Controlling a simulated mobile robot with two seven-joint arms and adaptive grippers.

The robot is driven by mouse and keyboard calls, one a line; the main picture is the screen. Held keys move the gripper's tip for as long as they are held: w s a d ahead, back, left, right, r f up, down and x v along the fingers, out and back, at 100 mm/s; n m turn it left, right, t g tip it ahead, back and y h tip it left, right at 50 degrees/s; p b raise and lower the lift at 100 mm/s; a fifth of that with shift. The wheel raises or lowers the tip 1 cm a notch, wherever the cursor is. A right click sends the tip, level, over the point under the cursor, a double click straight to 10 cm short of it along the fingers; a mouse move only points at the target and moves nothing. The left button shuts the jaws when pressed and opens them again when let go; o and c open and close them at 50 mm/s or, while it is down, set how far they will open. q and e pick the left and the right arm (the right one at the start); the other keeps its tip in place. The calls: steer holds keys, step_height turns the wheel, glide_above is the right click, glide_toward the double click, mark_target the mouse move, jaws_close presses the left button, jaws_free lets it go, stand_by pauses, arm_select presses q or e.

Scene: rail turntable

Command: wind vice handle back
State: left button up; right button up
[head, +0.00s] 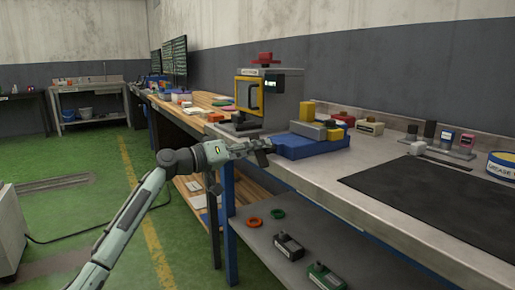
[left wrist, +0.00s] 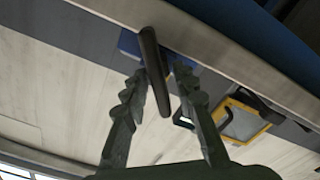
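A low blue block-like body, which looks like the vice (head: 312,149), sits at the front edge of the bench. My left gripper (head: 262,150) is at its left end, by the bench edge. In the left wrist view, a dark bar that looks like the vice handle (left wrist: 153,70) runs between the fingertips of my left gripper (left wrist: 162,82). The fingers are apart, and the bar lies closer to the left finger. Whether it touches is not clear. Blue parts of the vice show behind the bar. My right gripper is out of view.
A grey machine with a yellow-framed window (head: 249,93) stands behind the vice. A black mat (head: 430,196) lies on the bench at right. A lower shelf (head: 262,237) holds rings and small dark boxes. The green floor at left is mostly clear.

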arm_select(q)
steer(key=shift+a, duration=0.1)
steer(key=v, duration=1.2)
